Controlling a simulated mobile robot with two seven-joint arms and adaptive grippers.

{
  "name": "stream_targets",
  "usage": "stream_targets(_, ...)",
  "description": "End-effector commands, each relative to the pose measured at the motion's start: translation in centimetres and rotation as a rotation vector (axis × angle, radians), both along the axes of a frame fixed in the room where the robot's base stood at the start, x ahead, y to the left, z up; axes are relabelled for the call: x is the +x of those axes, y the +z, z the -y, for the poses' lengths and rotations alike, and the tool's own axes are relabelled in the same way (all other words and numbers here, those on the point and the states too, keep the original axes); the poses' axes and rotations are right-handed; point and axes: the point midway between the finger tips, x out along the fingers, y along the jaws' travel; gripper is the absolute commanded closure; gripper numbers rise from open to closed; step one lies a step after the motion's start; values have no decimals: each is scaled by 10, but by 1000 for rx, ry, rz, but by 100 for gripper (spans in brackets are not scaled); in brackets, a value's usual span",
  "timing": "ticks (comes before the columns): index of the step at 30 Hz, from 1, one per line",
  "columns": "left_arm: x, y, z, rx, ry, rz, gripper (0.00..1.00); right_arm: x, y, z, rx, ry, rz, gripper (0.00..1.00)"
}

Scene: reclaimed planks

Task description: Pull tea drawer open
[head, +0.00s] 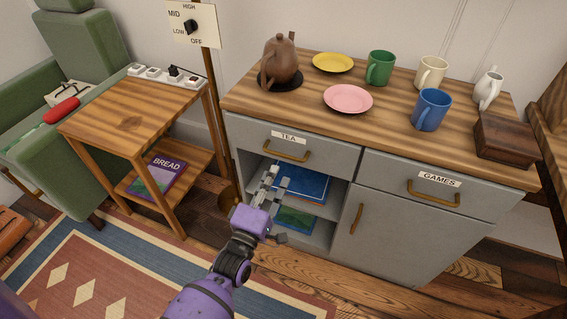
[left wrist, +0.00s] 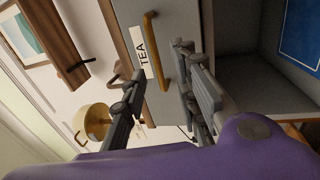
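The tea drawer (head: 325,155) is the grey upper-left drawer of the cabinet, with a white TEA label (head: 289,137) and a curved brass handle (head: 286,153). Its front looks flush with the cabinet. My left gripper (head: 276,181) is just below and in front of the handle, its fingers pointing toward the drawer. In the left wrist view, the two fingers (left wrist: 160,72) are spread apart. The brass handle (left wrist: 155,50) shows beyond and between the fingertips; I cannot tell whether they touch it. My right gripper is not in view.
Below the drawer is an open shelf with a blue book (head: 303,183). The games drawer (head: 437,186) is to the right. A teapot (head: 281,62), plates and mugs stand on the cabinet top. A small side table (head: 128,108) and a lamp pole (head: 216,100) are at left.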

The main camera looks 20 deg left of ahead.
Motion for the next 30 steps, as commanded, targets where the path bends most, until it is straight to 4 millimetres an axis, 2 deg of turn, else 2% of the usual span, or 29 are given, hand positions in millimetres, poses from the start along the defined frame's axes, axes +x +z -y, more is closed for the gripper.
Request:
stream_targets(7, 36, 11, 1, -12, -1, 13, 72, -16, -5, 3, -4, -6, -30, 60)
stream_targets(15, 70, 17, 3, -10, -1, 9, 72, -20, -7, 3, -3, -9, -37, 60)
stream_targets(26, 76, 17, 3, -9, -1, 7, 72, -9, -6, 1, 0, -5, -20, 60)
stream_targets(30, 76, 17, 3, -9, -2, 7, 89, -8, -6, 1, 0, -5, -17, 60)
